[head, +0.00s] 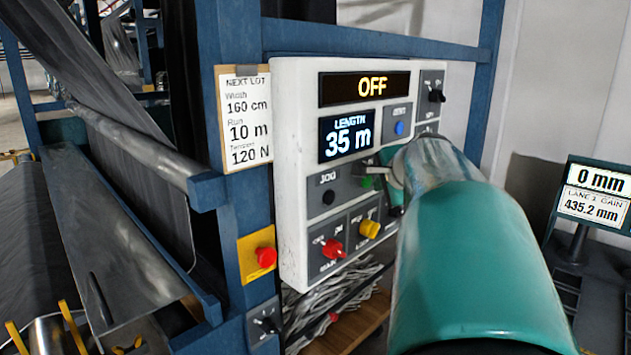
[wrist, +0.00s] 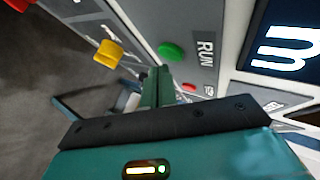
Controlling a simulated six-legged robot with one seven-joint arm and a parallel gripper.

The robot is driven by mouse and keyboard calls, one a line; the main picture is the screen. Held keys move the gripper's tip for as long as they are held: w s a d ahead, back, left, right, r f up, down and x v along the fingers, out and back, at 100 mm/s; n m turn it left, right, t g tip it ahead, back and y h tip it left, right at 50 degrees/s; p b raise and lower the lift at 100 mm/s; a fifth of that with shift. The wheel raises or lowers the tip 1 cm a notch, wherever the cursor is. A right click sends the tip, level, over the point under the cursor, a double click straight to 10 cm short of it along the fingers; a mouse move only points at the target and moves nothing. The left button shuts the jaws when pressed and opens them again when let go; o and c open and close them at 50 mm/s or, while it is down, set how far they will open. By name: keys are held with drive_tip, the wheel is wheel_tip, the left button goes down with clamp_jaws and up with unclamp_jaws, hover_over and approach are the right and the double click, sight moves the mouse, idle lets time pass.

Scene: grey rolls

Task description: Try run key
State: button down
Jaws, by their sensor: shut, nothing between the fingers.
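The run key is a round green button (wrist: 171,50) beside the word RUN in the wrist view. In the head view it shows as a small green patch (head: 371,182), partly hidden by my gripper. My gripper (wrist: 159,74) is shut and empty, its fingertips close to the green button; I cannot tell if they touch it. My teal arm covers the panel's lower right in the head view. The white control panel (head: 290,170) has a top display (head: 365,88) reading OFF and a length display (head: 347,134) reading 35 m.
A red knob (head: 332,249) and a yellow knob (head: 369,228) sit low on the panel. A black jog button (head: 328,197) and a blue button (head: 399,128) are higher. A red mushroom button (head: 265,257) is at lower left. A monitor (head: 595,193) reads 0 mm.

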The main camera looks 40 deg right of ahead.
drive_tip(key=shift+w, duration=0.3)
drive_tip(key=shift+w+a, duration=0.1)
drive_tip(key=shift+w, duration=0.35)
idle(0.8)
drive_tip(key=shift+s, duration=0.85)
drive_tip(key=shift+s+d, duration=0.15)
drive_tip(key=shift+s, duration=1.1)
drive_tip(key=shift+s+d, duration=0.15)
drive_tip(key=shift+s, duration=1.1)
